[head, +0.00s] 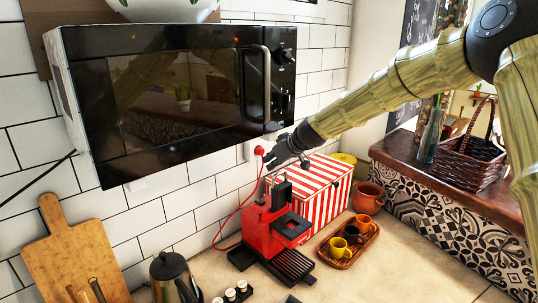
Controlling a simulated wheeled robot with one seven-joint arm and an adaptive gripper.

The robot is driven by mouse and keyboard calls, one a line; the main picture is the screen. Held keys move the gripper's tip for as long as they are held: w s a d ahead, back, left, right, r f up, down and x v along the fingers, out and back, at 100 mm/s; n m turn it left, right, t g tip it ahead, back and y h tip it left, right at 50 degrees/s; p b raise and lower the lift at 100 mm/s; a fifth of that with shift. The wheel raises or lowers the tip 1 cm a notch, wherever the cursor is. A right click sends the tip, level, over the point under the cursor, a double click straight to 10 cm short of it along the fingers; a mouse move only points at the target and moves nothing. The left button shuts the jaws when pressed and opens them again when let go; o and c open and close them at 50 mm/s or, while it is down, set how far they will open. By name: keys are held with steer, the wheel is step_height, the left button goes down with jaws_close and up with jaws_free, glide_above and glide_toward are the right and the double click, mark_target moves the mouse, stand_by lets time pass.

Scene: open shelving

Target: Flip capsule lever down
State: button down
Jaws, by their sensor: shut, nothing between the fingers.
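The red capsule coffee machine (256,232) stands upright on the counter, with a black drip tray (290,264) at its front. Dark parts show at its top, below my gripper. I cannot clearly tell the lever from them or read its angle. My gripper (272,165) is at the end of the arm coming in from the upper right. It is shut and empty, just above the top of the machine. The picture is too small to tell whether it touches the machine.
A black microwave (170,90) hangs close above and left of my gripper. A red-and-white striped box (318,190) stands behind the machine. A wooden tray (362,242) with small cups is to its right. A kettle (172,272) and several capsules (230,294) are at front left.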

steer(key=shift+s+d+f+p, duration=0.15)
steer(key=shift+s+d+p, duration=0.35)
steer(key=shift+s+d, duration=0.3)
steer(key=shift+s, duration=0.15)
steer(key=shift+a+f+b, duration=0.1)
steer(key=shift+f+b, duration=0.1)
steer(key=shift+b, duration=0.55)
